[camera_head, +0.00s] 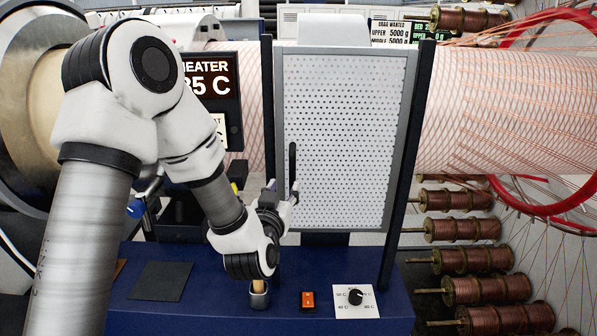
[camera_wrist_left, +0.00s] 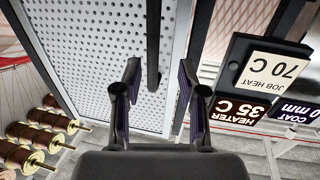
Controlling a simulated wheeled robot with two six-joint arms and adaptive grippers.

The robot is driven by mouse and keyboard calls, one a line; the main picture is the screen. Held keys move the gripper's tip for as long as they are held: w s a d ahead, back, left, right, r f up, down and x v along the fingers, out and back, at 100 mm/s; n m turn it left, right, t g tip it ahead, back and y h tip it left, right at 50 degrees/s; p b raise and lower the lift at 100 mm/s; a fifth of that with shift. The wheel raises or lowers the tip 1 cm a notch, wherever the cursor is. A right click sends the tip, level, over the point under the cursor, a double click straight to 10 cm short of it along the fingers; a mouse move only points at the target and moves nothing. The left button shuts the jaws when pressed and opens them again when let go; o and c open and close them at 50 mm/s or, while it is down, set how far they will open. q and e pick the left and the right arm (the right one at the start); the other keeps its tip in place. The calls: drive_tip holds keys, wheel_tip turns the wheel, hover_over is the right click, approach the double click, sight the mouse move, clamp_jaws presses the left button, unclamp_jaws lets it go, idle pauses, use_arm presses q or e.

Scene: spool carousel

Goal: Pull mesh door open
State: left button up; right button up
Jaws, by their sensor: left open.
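The mesh door (camera_head: 345,130) is a perforated white panel in a grey frame. It looks shut between two dark posts. Its handle (camera_head: 292,165) is a black vertical bar near the door's left edge. My left gripper (camera_head: 283,191) is open at the lower end of the handle. In the left wrist view the handle (camera_wrist_left: 153,45) runs between the two spread fingers of my left gripper (camera_wrist_left: 160,72), and a gap shows on each side. I cannot tell how deep the handle lies between the fingers. My right gripper is not in view.
The blue base (camera_head: 225,312) below the door carries an orange switch (camera_head: 308,299) and a dial plate (camera_head: 356,298). A heater display (camera_head: 212,82) hangs left of the door. Copper spools (camera_head: 470,260) and a red ring stand at the right.

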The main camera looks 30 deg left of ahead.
sight(292, 180)
use_arm(q)
drive_tip(key=w, duration=0.1)
drive_tip(key=w+p, duration=0.1)
drive_tip(key=w, duration=0.1)
drive_tip(key=w+p, duration=0.1)
drive_tip(key=w, duration=0.1)
drive_tip(key=shift+a+r, duration=0.15)
drive_tip(key=shift+r, duration=0.2)
drive_tip(key=shift+w+a+f+p, duration=0.1)
drive_tip(key=shift+w+a+p, duration=0.1)
drive_tip(key=shift+w+p, duration=0.15)
drive_tip(key=shift+a+f, duration=0.2)
drive_tip(key=shift+a, duration=0.25)
drive_tip(key=shift+d, duration=0.25)
clamp_jaws()
drive_tip(key=shift+w+b, duration=0.1)
drive_tip(key=shift+b, duration=0.2)
